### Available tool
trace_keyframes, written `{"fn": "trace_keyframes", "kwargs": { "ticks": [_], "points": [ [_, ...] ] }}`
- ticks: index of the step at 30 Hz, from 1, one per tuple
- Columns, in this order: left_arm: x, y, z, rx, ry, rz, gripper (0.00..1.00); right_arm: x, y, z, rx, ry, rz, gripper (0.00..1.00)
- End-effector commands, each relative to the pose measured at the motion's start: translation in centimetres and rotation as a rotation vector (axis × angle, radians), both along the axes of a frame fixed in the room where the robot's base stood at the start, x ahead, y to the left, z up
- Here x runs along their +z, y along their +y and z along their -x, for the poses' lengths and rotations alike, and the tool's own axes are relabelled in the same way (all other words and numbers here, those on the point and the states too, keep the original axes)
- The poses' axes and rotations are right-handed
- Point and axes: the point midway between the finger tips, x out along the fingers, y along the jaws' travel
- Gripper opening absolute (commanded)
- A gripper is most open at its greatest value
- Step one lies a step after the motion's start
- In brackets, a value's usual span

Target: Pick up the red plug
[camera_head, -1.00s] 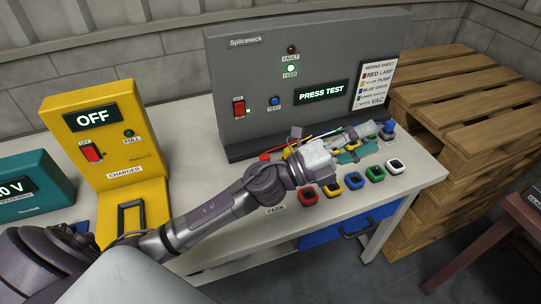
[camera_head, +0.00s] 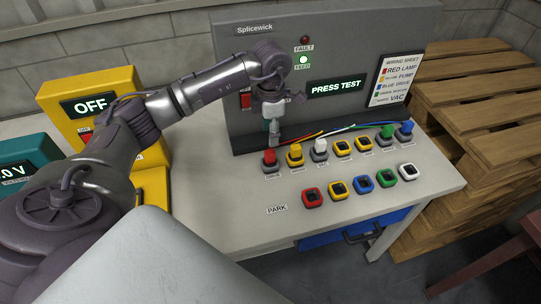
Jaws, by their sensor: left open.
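The red plug (camera_head: 269,156) stands upright in the leftmost seat of the back row on the bench, at the foot of the grey panel. My left gripper (camera_head: 274,139) points down just above and slightly right of it. It is open; the fingers appear nearly edge-on, and I cannot tell whether they touch the plug. A yellow plug (camera_head: 295,152) and a white plug (camera_head: 320,147) stand to the right. A green plug (camera_head: 387,132) and a blue plug (camera_head: 405,129) are at the far right of that row. My right gripper is out of view.
Front-row sockets are red (camera_head: 312,197), yellow (camera_head: 338,190), blue (camera_head: 362,183), green (camera_head: 386,178) and white (camera_head: 408,171). The grey panel (camera_head: 340,50) rises behind. A yellow charger (camera_head: 65,88) stands left, partly behind my arm. Bench around the PARK label (camera_head: 277,209) is clear.

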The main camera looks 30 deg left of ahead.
Motion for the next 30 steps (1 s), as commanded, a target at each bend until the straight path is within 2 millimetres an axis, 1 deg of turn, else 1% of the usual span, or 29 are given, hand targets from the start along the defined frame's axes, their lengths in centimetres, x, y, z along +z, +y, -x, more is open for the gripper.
{"fn": "trace_keyframes", "kwargs": {
  "ticks": [1, 3, 6, 11, 16, 19, 23, 29, 30],
  "points": [
    [-1.0, 0.0, 0.1, 0.0, 0.005, 0.0, 0.54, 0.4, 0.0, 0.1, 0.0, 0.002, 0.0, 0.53],
    [-2.1, -0.1, 0.1, -0.001, 0.004, 0.002, 0.54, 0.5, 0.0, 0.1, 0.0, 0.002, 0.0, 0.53],
    [-3.2, -0.1, 0.1, -0.002, 0.001, 0.002, 0.54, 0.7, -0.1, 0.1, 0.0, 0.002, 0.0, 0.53],
    [-4.2, -0.1, 0.1, -0.002, 0.001, 0.003, 0.54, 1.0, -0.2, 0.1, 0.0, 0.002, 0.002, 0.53],
    [-6.5, 0.0, 0.5, -0.001, 0.005, 0.004, 0.54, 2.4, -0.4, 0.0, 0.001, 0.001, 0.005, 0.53],
    [-8.0, 0.0, 0.5, 0.0, 0.003, 0.004, 0.54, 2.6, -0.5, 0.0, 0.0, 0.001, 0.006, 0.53],
    [-8.9, 0.0, 0.4, -0.002, -0.001, 0.003, 0.54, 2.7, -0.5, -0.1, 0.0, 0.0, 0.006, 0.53],
    [-9.0, 0.0, 0.4, -0.002, -0.002, 0.003, 0.54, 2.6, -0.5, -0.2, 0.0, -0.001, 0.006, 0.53],
    [-9.0, 0.0, 0.4, -0.002, -0.002, 0.003, 0.51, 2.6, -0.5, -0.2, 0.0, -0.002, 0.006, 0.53]
  ]
}}
